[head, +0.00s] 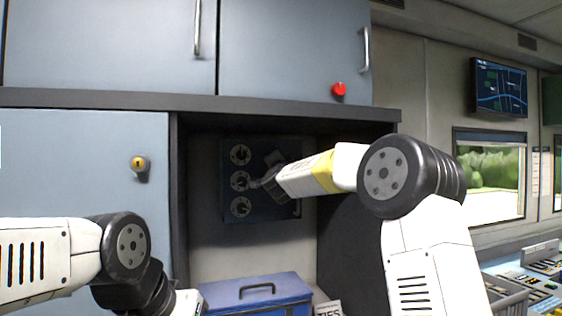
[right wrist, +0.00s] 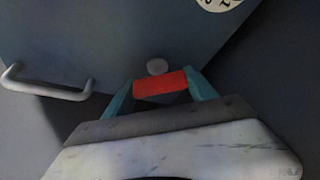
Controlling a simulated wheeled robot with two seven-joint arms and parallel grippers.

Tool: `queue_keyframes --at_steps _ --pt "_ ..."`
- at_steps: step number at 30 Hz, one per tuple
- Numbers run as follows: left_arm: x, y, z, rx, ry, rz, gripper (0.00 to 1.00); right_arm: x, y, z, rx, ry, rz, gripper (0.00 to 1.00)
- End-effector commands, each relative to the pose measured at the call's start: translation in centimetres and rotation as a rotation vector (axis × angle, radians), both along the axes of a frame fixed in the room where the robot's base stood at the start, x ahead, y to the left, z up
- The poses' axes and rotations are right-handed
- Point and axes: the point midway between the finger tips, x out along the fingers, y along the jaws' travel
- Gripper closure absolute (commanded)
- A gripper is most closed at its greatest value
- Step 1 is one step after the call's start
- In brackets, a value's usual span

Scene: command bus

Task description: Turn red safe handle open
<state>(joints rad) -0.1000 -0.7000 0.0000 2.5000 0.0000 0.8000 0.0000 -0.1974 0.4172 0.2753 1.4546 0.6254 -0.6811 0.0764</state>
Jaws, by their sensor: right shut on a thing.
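The dark blue safe (head: 272,208) sits in the recess under the upper cabinets, with three round dials on its left side. In the right wrist view the safe's face (right wrist: 120,45) fills the upper part. The red safe handle (right wrist: 160,83) lies between the two teal fingers of my right gripper (right wrist: 160,88), which is shut on it. A round grey knob is just above the handle. In the head view my right gripper (head: 262,182) is at the safe's front and hides the handle. My left arm is low at the left; its gripper fingers are not visible.
A blue case (head: 258,293) with a dark handle stands below the safe. A yellow knob (head: 138,162) is on the left cabinet and a red knob (head: 339,89) on the upper cabinet. A grey bar handle (right wrist: 45,88) is on the safe's face. A console (head: 530,285) is at right.

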Motion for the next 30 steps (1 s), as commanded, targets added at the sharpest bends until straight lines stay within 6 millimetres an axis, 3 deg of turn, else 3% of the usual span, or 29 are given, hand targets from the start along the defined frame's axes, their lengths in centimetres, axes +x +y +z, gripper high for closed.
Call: queue_keyframes --at_steps 15,30 --pt "0.0 0.0 0.0 0.0 0.0 0.0 0.64 0.04 -0.04 -0.17 0.425 0.14 0.0 0.75" --pt "0.0 0.0 0.0 0.0 0.0 0.0 0.64 0.05 -0.03 -0.32 0.601 0.198 0.0 0.75"
